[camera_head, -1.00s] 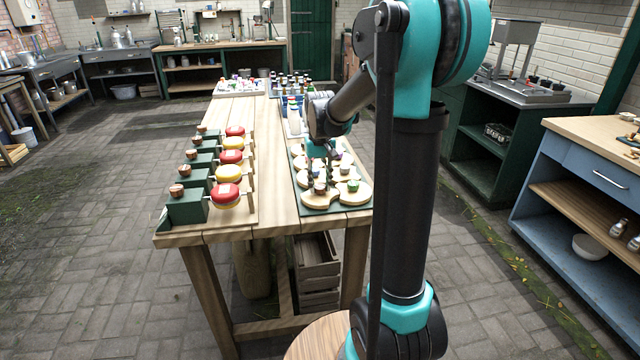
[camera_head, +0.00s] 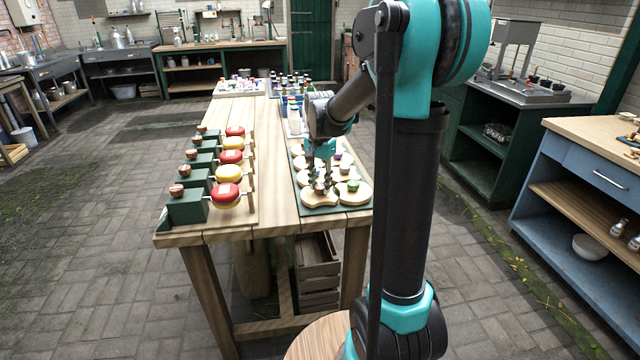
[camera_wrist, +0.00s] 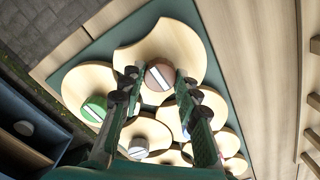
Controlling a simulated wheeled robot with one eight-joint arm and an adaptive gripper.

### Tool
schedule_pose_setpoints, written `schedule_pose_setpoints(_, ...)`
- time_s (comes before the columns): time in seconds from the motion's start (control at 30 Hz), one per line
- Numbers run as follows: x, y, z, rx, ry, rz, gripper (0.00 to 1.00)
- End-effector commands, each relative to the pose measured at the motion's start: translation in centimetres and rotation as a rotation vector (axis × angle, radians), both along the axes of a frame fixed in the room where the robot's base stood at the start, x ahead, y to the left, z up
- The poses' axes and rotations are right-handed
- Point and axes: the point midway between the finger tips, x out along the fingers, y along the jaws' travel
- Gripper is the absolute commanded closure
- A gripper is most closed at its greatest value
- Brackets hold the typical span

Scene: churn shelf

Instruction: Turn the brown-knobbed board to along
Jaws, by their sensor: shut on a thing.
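The brown-knobbed board (camera_wrist: 182,44) is a round pale wooden board with a bite-shaped notch in its edge, at the top of the wrist view. Its brown knob (camera_wrist: 160,76) carries a white stripe that runs slantwise in that view. My gripper (camera_wrist: 154,80) is shut on the brown knob, one finger at each side. In the head view my gripper (camera_head: 320,185) points down over this board (camera_head: 318,199) at the near left of the green mat (camera_head: 345,210). The fingers hide most of the knob there.
A green-knobbed board (camera_wrist: 92,108) lies beside it, with its knob also in the head view (camera_head: 353,186). Several more knobbed boards lie close beyond. On the table's left stands a row of green blocks with red and yellow discs (camera_head: 226,192). Bare table lies between.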

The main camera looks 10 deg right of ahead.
Motion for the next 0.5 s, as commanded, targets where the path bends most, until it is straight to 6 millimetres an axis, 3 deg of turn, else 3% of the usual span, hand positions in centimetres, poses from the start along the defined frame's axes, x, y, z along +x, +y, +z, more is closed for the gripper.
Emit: schedule_pose_setpoints(0.5,0.04,-0.01,0.02,0.000,-0.001,-0.057,0.97)
